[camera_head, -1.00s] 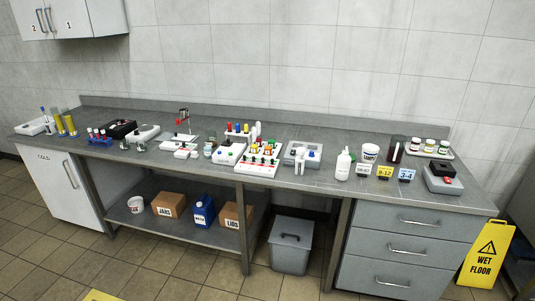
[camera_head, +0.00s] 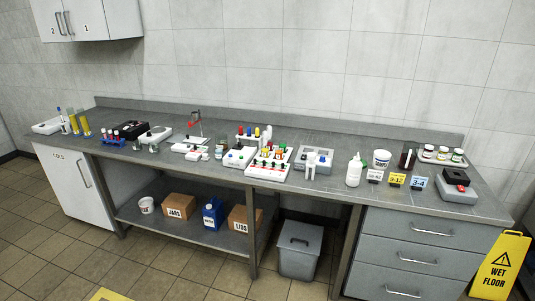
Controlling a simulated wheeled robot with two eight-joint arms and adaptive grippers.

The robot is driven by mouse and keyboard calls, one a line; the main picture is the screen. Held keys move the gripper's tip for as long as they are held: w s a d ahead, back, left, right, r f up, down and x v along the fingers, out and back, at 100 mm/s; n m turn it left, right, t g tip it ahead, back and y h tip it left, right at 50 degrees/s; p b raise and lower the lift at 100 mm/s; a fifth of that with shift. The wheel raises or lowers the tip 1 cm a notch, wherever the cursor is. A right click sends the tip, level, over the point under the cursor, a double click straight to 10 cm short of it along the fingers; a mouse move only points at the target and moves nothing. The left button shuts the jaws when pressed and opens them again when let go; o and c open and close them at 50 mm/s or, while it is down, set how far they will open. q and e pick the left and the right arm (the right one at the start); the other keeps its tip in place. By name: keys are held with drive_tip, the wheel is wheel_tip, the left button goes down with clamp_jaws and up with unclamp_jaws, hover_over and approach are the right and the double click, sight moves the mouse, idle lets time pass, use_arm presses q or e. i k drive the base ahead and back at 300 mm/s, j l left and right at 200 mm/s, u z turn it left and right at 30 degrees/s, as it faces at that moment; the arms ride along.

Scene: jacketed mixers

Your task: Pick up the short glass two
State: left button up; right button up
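No short glass is clearly readable at this distance. Two small glass-like vessels, a left one (camera_head: 136,145) and a right one (camera_head: 154,148), stand near the front edge of the grey bench, in front of a white device (camera_head: 154,134). I cannot tell which of them, if either, is glass two. A dark-red filled glass vessel (camera_head: 407,157) stands at the right, beside a tray of jars. Neither of my grippers shows in the head view.
The long grey bench (camera_head: 335,189) carries racks, a white bottle (camera_head: 354,171), a white tub (camera_head: 381,159) and numbered cards (camera_head: 397,180). A grey bin (camera_head: 299,262) stands below. A yellow wet floor sign (camera_head: 497,266) stands at the right. Tiled floor lies in front.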

sight(265, 152)
drive_tip(key=i+j+z, duration=0.35)
drive_tip(key=i+j, duration=0.25)
drive_tip(key=i+j+z, duration=0.35)
drive_tip(key=i+j, duration=0.25)
drive_tip(key=j, duration=0.15)
